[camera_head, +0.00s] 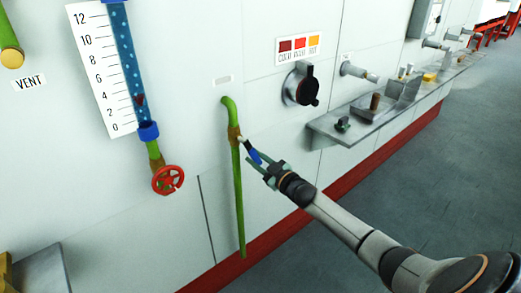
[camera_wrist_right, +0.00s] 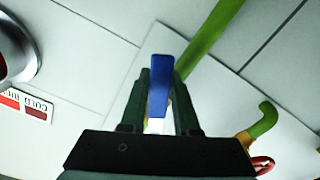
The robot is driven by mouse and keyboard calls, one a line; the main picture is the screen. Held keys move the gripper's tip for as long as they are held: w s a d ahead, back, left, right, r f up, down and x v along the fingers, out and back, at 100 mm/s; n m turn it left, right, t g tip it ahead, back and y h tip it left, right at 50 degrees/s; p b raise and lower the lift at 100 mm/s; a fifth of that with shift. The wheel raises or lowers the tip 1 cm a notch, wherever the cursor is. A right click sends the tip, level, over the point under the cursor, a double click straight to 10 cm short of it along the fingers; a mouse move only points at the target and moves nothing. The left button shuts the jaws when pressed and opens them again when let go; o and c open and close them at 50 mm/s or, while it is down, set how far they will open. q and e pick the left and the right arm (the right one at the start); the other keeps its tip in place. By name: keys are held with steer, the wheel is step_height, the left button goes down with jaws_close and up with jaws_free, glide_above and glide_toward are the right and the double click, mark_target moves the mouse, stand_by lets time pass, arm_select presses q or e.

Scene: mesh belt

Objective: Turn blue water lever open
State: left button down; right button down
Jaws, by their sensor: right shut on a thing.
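The blue water lever (camera_head: 254,156) juts out from a brass-coloured valve (camera_head: 234,134) on a green vertical pipe (camera_head: 239,195) on the white wall. My right gripper (camera_head: 260,163) reaches it from the lower right. In the right wrist view the blue lever (camera_wrist_right: 158,88) lies between the two dark fingers of my right gripper (camera_wrist_right: 159,95), which are shut on it. The lever's base is partly hidden by the gripper in that view. My left gripper is not in view.
Left of the pipe are a red handwheel (camera_head: 168,180) and a blue scaled gauge tube (camera_head: 124,60). A black round knob (camera_head: 302,88) and a metal shelf (camera_head: 360,118) are on the wall to the right. The grey floor (camera_head: 430,170) is clear at right.

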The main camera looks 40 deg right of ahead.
mark_target(240, 159)
steer(key=shift+a+f+m+p, duration=0.15)
steer(key=shift+a+m+p, duration=0.35)
steer(key=shift+m, duration=0.4)
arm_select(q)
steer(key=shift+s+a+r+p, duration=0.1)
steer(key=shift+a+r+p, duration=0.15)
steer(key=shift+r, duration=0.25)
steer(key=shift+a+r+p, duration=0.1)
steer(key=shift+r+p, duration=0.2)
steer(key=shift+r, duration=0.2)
arm_select(e)
steer(key=shift+s+a+f+m, duration=0.1)
steer(key=shift+a+f+m, duration=0.05)
steer(key=shift+a+m, duration=0.5)
steer(key=shift+a+f+m, duration=0.1)
steer(key=shift+a+m, duration=0.35)
steer(key=shift+m, duration=0.4)
steer(key=c, duration=0.6)
jaws_free()
steer(key=shift+c, duration=0.2)
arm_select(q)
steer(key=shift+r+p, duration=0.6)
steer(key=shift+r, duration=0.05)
arm_select(e)
steer(key=s, duration=1.2)
steer(key=shift+s+d, duration=0.25)
steer(key=shift+d, duration=0.2)
